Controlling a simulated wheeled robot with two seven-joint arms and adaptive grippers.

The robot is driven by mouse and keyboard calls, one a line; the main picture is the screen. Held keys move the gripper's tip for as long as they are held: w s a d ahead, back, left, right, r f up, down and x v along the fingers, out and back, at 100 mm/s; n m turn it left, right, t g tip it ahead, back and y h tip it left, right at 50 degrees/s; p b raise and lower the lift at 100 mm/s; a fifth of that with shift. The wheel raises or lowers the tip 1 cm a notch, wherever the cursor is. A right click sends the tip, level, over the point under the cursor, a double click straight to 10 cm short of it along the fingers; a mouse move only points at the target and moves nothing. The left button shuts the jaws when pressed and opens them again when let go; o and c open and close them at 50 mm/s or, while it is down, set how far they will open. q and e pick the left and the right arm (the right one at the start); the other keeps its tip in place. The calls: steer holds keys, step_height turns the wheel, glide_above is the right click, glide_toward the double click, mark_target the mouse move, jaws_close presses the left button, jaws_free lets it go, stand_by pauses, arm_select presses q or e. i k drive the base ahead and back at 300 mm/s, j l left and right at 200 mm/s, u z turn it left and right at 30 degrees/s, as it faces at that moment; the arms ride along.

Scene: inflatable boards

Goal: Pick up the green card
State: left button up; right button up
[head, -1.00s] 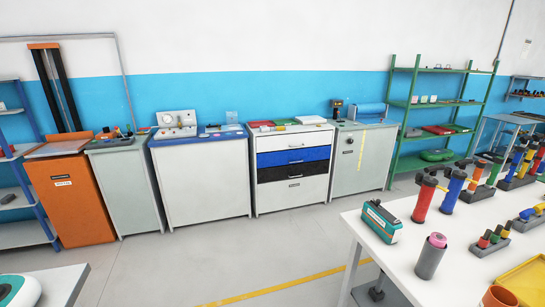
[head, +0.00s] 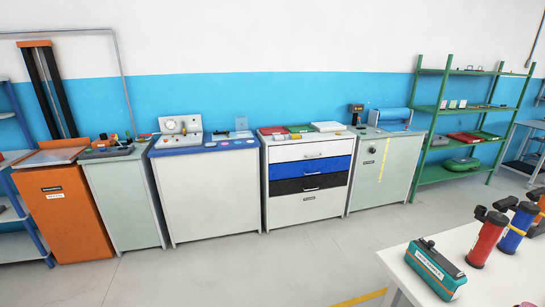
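A small flat green item (head: 299,129), possibly the green card, lies on top of the white drawer cabinet (head: 309,210) against the back wall. It lies between a flat red item (head: 271,130) on its left and a white flat item (head: 327,126) on its right. It is too small to tell for sure what it is. Small yellowish and white objects lie in front of it. Neither of my grippers is in view.
A white cabinet with a blue top (head: 206,195) stands left of the drawer cabinet, and a grey-green cabinet (head: 387,180) stands right. A white table (head: 410,287) with a teal case (head: 435,269) and pumps is at lower right. The floor (head: 230,275) ahead is clear.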

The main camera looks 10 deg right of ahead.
mark_target(452, 103)
steer(key=i+z, duration=0.15)
steer(key=i, duration=0.65)
steer(key=i+j+z, duration=0.2)
steer(key=i, duration=0.6)
steer(key=i+z, duration=0.3)
steer(key=i, duration=0.5)
steer(key=i+z, duration=2.15)
steer(key=i, duration=0.3)
steer(key=i+j+z, duration=0.15)
steer(key=i, duration=1.45)
